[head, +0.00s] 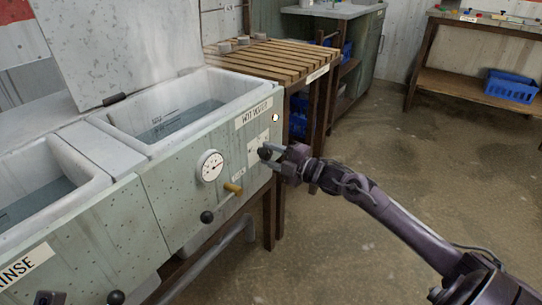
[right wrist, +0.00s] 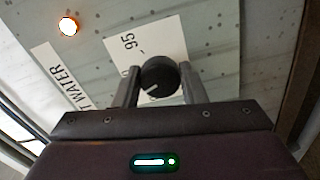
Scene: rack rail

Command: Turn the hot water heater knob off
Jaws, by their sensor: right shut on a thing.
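The hot water heater knob (right wrist: 158,77) is round and black with a white pointer line, on a white dial plate (right wrist: 150,42) marked "95" in the right wrist view. In the head view the knob (head: 265,152) is at the right end of the sink unit's front, below the "HOT WATER" label (head: 253,113). My right gripper (head: 274,156) is shut on the knob, one finger on each side; its fingers also show in the right wrist view (right wrist: 160,88). A lit round lamp (head: 275,117) is above the knob.
A round gauge (head: 210,166), a brass tap (head: 233,188) and a black ball handle (head: 207,217) are left of the knob. The basin (head: 150,145) above holds water. A slatted wooden table (head: 270,58) stands beyond. The floor at right is clear.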

